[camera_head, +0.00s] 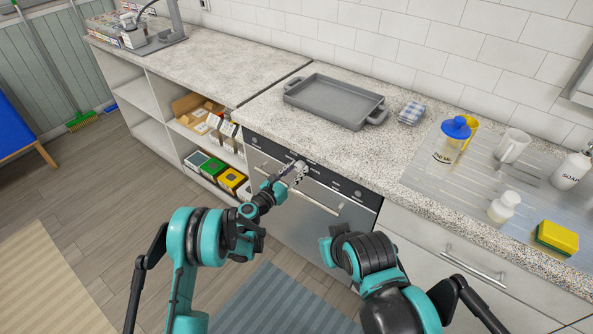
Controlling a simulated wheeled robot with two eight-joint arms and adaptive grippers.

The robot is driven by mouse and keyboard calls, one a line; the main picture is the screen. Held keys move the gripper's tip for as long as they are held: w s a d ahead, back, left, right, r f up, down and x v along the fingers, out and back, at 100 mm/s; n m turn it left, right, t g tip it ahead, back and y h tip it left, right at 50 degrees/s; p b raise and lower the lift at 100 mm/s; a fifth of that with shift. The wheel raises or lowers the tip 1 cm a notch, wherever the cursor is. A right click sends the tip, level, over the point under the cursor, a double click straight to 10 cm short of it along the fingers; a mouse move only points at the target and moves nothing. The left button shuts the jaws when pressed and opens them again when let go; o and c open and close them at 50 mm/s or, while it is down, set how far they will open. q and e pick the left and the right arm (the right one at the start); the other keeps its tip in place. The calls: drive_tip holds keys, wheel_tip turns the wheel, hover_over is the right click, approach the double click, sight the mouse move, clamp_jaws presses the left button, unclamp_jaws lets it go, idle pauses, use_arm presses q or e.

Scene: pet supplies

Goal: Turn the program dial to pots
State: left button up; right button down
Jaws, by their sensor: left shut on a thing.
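The steel appliance front (300,212) is built in under the counter, with a dark control panel (345,189) along its top and a long bar handle. My left gripper (300,168) is at the panel, left of its middle, shut on a dial. The fingers cover most of that dial, so its pointer and setting cannot be read. The panel markings are too small to read. My right arm (365,255) is folded in front of the appliance's right side; its gripper fingers do not show.
A blue-lidded jug (453,140), a white mug (511,146), a soap bottle (572,168) and a yellow sponge (556,238) stand at right. Open shelves (150,100) are at left.

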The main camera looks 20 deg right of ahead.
use_arm(q)
drive_tip(key=m, duration=0.9)
drive_tip(key=shift+m, duration=0.3)
drive_tip(key=m, duration=0.4)
drive_tip(key=shift+m, duration=0.3)
drive_tip(key=m, duration=1.2)
drive_tip(key=shift+m, duration=0.3)
drive_tip(key=m, duration=0.4)
drive_tip(key=shift+m, duration=1.9)
